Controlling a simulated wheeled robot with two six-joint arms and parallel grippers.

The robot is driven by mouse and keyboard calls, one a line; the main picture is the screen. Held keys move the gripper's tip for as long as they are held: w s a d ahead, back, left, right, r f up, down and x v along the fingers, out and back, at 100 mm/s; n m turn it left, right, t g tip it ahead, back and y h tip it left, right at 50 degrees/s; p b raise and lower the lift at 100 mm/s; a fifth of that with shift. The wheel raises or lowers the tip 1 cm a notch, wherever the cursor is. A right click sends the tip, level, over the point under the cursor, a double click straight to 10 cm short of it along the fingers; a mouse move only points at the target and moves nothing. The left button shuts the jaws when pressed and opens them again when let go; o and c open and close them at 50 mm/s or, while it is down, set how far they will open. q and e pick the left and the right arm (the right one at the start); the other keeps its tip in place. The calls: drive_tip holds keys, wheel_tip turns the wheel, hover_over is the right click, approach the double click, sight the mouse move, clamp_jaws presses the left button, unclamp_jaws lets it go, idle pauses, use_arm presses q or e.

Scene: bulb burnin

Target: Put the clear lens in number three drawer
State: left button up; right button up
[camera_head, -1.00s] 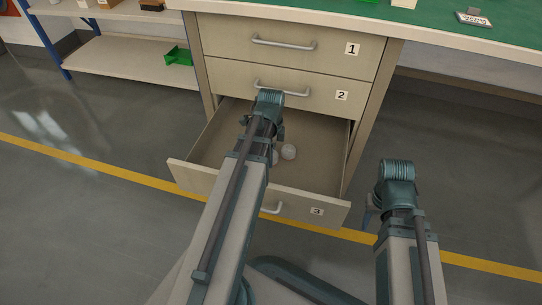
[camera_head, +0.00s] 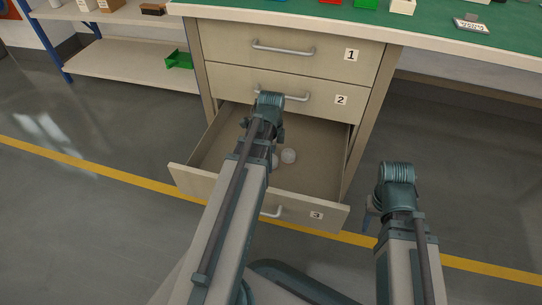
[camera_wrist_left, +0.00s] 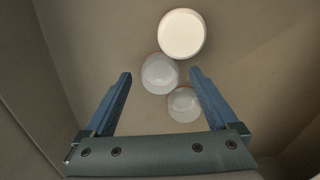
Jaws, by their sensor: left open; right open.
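The number three drawer (camera_head: 312,178) is pulled open, its front panel marked 3. Two pale round pieces show in it in the head view, one of them (camera_head: 288,156) beside my left arm and one partly hidden by it. In the left wrist view, an opaque white disc (camera_wrist_left: 182,34) and two clear, domed lenses with orange edges, one (camera_wrist_left: 159,74) and another (camera_wrist_left: 184,104), lie on the drawer floor. My left gripper (camera_wrist_left: 160,76) is open and empty above them; no finger visibly grips a lens. My right gripper (camera_head: 369,212) is outside the drawer, right of its front, mostly hidden.
Closed drawers 1 (camera_head: 300,68) and 2 (camera_head: 310,108) are above the open one. The green bench top (camera_head: 430,22) carries bins and a small display (camera_head: 472,25). A shelf (camera_head: 125,65) with a green part stands at left. The floor around is clear.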

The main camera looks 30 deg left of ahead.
use_arm(q)
wheel_tip(320, 180, up, 11)
drive_tip(key=p, duration=1)
use_arm(e)
wheel_tip(320, 180, up, 11)
drive_tip(key=shift+d+r, duration=0.1)
